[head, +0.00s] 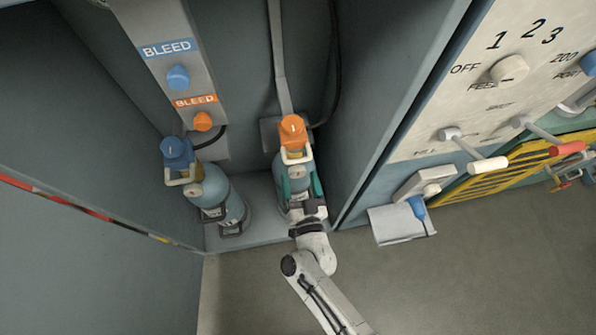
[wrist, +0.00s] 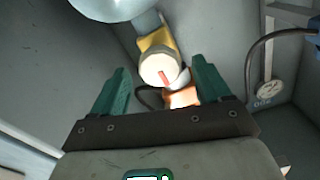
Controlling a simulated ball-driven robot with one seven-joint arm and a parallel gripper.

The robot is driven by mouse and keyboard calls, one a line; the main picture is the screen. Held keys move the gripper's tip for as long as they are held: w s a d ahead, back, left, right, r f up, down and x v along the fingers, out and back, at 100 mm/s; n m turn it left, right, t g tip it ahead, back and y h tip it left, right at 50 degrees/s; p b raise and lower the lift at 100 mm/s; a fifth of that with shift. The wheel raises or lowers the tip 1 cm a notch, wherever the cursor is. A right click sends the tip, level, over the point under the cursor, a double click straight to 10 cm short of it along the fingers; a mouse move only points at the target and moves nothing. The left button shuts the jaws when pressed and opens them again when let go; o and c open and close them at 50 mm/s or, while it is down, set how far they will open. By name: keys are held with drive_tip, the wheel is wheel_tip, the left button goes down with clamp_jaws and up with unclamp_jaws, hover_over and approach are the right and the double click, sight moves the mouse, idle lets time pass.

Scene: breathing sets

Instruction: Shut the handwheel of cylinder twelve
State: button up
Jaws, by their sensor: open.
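Two blue cylinders stand in the cabinet bay in the head view. I cannot read which is twelve. My gripper (head: 301,183) is open in front of the right cylinder, below its orange handwheel. In the wrist view, the teal fingers (wrist: 160,72) stand apart, with a cream round face with a red mark (wrist: 158,70) showing between them. Part of an orange thing (wrist: 183,97) shows just below that face. I cannot tell whether anything touches the fingers.
A grey panel with a blue knob (head: 177,77) and an orange knob (head: 202,121), both labelled BLEED, hangs behind the cylinders. The bay's side walls stand close on both sides. A control panel (head: 480,95) with levers is at the right. Open floor (head: 450,270) lies in front.

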drive_tip(key=v, duration=0.8)
idle(0.4)
drive_tip(key=w+d+r+n+g+y+p, duration=0.1)
drive_tip(key=d+r+n+g+y, duration=0.1)
drive_tip(key=d+r+n+g, duration=0.5)
drive_tip(key=s+d+r+m+g+h, duration=0.2)
drive_tip(key=s+d+m+g+h, duration=0.1)
drive_tip(key=s+d, duration=0.5)
drive_tip(key=s+d+r+m+g+h+p, duration=0.1)
drive_tip(key=s+d+m+g+h, duration=0.3)
drive_tip(key=d, duration=0.8)
drive_tip(key=s+r+g, duration=0.1)
drive_tip(key=s+g, duration=0.1)
drive_tip(key=s, duration=0.2)
drive_tip(key=shift+d, duration=0.2)
drive_tip(key=shift+w+r, duration=0.1)
idle(0.7)
